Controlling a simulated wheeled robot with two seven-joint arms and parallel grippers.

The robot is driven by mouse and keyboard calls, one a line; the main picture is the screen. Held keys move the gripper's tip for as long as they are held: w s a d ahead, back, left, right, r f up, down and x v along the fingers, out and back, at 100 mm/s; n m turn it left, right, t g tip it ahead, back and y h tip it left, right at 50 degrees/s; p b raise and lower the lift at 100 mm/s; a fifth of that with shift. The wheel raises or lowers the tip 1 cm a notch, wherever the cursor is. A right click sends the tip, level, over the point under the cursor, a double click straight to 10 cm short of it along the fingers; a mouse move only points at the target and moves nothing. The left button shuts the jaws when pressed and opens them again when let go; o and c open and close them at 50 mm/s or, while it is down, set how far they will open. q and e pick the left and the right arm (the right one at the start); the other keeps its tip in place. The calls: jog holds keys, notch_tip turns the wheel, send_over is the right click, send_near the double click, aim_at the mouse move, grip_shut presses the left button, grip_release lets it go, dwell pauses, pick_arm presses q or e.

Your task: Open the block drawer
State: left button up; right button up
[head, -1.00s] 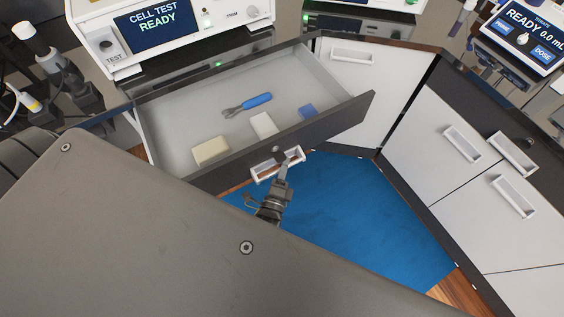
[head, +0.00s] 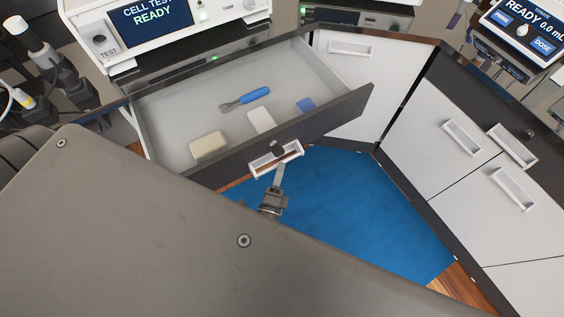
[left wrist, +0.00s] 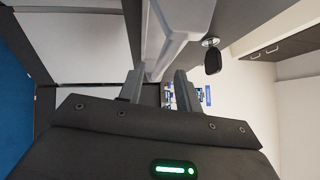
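The block drawer (head: 349,108) stands pulled out below the cell test unit, with its inside showing. In it lie a cream block (head: 208,146), a white block (head: 261,120), a blue block (head: 305,105) and a blue-handled tool (head: 254,96). Its white handle (head: 259,170) is on the dark front, below a small dark knob. My left gripper (head: 280,172) is at the handle's near side. In the left wrist view its two fingers (left wrist: 158,86) are apart, with the pale handle (left wrist: 172,38) just ahead of them; contact is unclear. My right gripper is not in view.
The cell test unit (head: 160,30) stands on the dark counter behind the drawer. Closed white drawers with handles (head: 514,190) line the right side. A blue mat (head: 350,210) covers the floor. My large grey arm link hides the lower left.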

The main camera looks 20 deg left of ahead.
pick_arm(q)
jog(key=r+b+v, duration=0.1)
jog(key=v, duration=0.5)
jog(key=shift+s+f, duration=0.5)
jog(key=s+d+f+n+g+h, duration=0.1)
jog(key=s+f+n+g+h, duration=0.15)
jog(key=f, duration=0.55)
jog(key=s+d+f+n+g+h, duration=0.1)
jog(key=s+f+n+g, duration=0.3)
jog(key=f, duration=0.4)
jog(key=s+d+f+n+g+h, duration=0.1)
jog(key=s+f+n+g, duration=0.25)
jog(key=f, duration=0.45)
jog(key=s+a+f+n+g, duration=0.4)
jog(key=s+a+f+g, duration=0.25)
jog(key=s+f, duration=0.6)
jog(key=s+a+f+n+g+y, duration=0.1)
jog(key=s+a+f+g, duration=0.1)
jog(key=a, duration=0.6)
jog(key=shift+a+f, duration=0.15)
jog(key=shift+a, duration=0.2)
